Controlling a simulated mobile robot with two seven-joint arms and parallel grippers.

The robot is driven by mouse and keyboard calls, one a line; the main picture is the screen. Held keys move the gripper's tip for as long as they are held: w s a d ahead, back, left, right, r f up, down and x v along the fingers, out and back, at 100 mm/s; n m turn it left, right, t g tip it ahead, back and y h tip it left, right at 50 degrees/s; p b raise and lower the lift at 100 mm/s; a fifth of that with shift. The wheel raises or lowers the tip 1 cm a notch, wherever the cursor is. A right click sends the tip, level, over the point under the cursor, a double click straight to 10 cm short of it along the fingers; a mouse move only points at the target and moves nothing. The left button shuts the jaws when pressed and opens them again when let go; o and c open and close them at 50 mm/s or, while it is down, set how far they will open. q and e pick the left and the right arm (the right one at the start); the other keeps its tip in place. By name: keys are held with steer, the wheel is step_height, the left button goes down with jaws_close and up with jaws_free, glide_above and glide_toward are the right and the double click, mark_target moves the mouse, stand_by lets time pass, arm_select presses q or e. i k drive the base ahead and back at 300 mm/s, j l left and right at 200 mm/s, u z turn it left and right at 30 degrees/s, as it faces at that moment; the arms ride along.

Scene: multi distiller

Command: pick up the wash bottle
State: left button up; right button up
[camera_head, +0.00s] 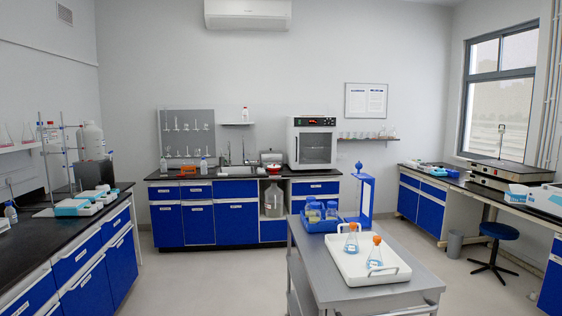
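Several small bottles look like wash bottles, and I cannot tell which one is meant. One white bottle (203,165) stands upright on the back counter left of the sink. Another white bottle (163,165) stands at that counter's left end. A small bottle (10,212) stands on the left bench near the picture's left edge. A white bottle (245,114) sits on the small wall shelf above the back counter. Neither of my grippers is in view.
A grey cart (316,266) stands in front, bearing a white tray (345,276) with two orange-topped flasks and a blue crate (309,226) of bottles. A blue stool (499,231) stands right. Clear floor (205,281) lies between the left bench (50,238) and the cart.

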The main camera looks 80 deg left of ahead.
mark_target(203, 164)
steer(key=j+u, duration=0.15)
steer(key=u, duration=0.25)
steer(key=j+u, duration=0.15)
steer(key=u, duration=0.25)
steer(key=j+u, duration=0.15)
steer(key=u, duration=0.2)
steer(key=i+j+u, duration=0.15)
steer(key=j+u, duration=0.25)
steer(key=i+j+u, duration=0.2)
steer(key=j+u, duration=0.2)
steer(key=i+j+u, duration=0.25)
steer(key=u, duration=0.15)
steer(key=i+j+u, duration=0.25)
steer(key=u, duration=0.15)
steer(key=i+j+u, duration=0.35)
steer(key=i, duration=0.4)
steer(key=i+u, duration=0.4)
steer(key=i, duration=1.85)
steer(key=i+z, duration=0.15)
steer(key=i, duration=0.35)
steer(key=i+j+z, duration=0.15)
steer(key=i, duration=0.35)
steer(key=i+j+z, duration=0.15)
steer(key=i, duration=0.35)
steer(key=i+j+z, duration=0.15)
steer(key=i+j, duration=0.15)
steer(key=i, duration=0.15)
